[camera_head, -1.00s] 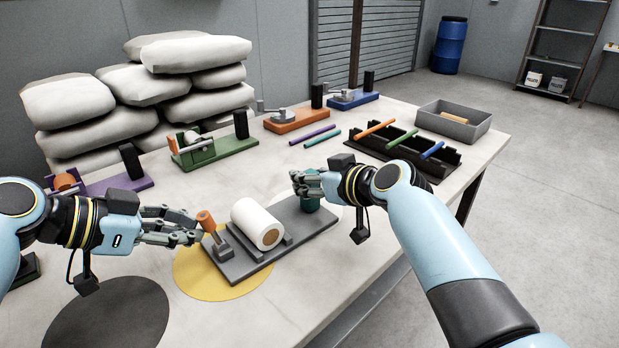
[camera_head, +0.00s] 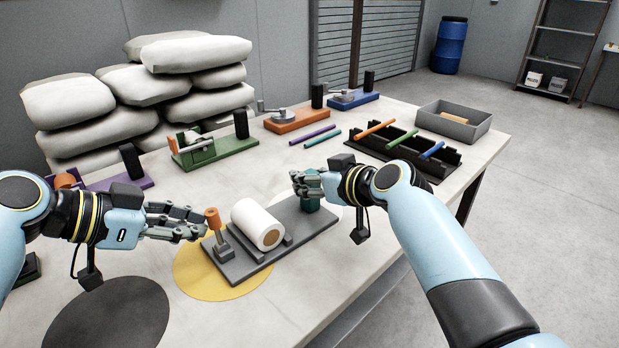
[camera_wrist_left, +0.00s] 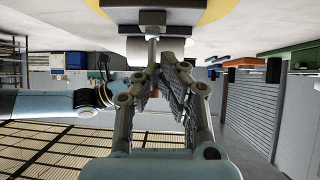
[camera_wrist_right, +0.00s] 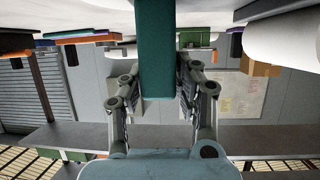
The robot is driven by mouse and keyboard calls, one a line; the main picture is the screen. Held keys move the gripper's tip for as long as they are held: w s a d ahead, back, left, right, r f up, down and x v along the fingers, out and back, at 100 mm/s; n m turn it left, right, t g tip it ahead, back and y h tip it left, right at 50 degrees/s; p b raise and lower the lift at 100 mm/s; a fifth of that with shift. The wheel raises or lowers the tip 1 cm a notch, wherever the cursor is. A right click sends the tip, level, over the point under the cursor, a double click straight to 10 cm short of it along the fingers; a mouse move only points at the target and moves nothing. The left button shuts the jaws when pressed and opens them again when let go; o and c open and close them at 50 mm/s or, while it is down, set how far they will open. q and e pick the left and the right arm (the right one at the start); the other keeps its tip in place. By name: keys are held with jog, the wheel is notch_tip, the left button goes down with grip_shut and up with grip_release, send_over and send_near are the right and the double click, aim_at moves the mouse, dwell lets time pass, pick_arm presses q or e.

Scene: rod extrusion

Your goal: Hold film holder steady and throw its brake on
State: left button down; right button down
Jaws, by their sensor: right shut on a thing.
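The film holder (camera_head: 222,262) is a grey base with a white film roll (camera_head: 258,225) in its middle. It lies partly on a yellow disc. Its brake lever has an orange knob (camera_head: 213,218) and stands nearly upright at the left end. My left gripper (camera_head: 204,226) is just left of the lever; in the left wrist view its fingertips (camera_wrist_left: 158,58) come together by the lever's stem, with no thing gripped. My right gripper (camera_head: 304,186) is shut on the teal post (camera_wrist_right: 155,50) at the holder's right end.
A dark disc (camera_head: 108,312) lies front left. Purple, green (camera_head: 216,150), orange (camera_head: 297,120) and blue stations line the back. Two loose rods, a black rod rack (camera_head: 375,156) and a grey tray (camera_head: 482,127) lie at the back right. White sacks are behind.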

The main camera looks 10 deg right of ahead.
pick_arm(q)
jog(key=shift+f, duration=0.15)
jog(key=shift+s+a+f, duration=0.2)
jog(key=shift+a+f, duration=0.1)
jog(key=shift+f, duration=0.1)
jog(key=v, duration=0.7)
dwell(0.4)
pick_arm(e)
jog(key=c, duration=0.9)
grip_release()
